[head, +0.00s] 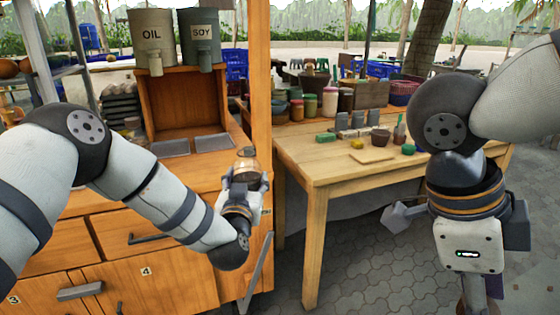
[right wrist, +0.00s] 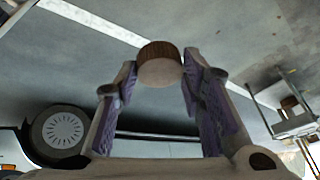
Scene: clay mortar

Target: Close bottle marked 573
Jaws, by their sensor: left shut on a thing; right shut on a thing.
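My left gripper (head: 246,170) is shut on a small rounded brown bottle (head: 246,164), held in front of the wooden cart's right corner. The bottle looks roughly upright with a darker top. I cannot read any mark on it, and whether its mouth is open is too small to tell. In the right wrist view my right gripper (right wrist: 158,76) is shut on a short round brown stopper (right wrist: 160,66), gripped between the fingertips. In the head view the right gripper's fingers are not clear; the right arm is well to the right of the bottle.
A wooden cart (head: 180,227) with drawers stands at the left, bearing OIL (head: 152,35) and SOY (head: 200,35) canisters. A wooden table (head: 330,170) with jars, bowls and blocks is behind, between my arms. The paved floor (head: 365,265) in front is open.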

